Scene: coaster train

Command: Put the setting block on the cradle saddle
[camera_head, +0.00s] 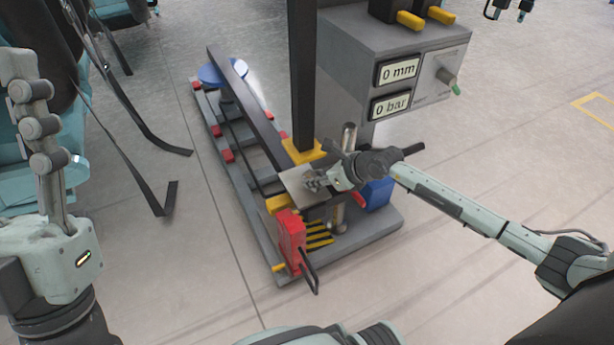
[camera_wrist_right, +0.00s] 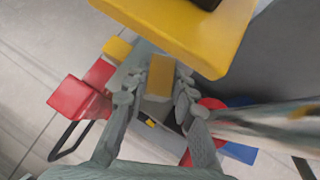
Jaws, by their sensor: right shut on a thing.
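My right gripper (camera_head: 318,181) is over a flat grey plate (camera_head: 294,187) near the front end of the grey fixture. In the right wrist view, my right gripper (camera_wrist_right: 158,98) is shut on a small yellow-topped block (camera_wrist_right: 161,72), which looks like the setting block. In the head view the block is hidden or too small to make out. A yellow pad (camera_head: 302,152) at the foot of the dark upright bar is just behind the gripper. It looms large in the wrist view (camera_wrist_right: 195,32). I cannot tell for certain which part is the cradle saddle.
A red block with a black handle (camera_head: 292,239) stands at the fixture's front. A dark upright bar (camera_head: 303,75) rises close behind the gripper. A grey cabinet (camera_head: 352,57) with displays reading 0 mm and 0 bar stands behind. Open floor (camera_head: 480,270) lies to the right.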

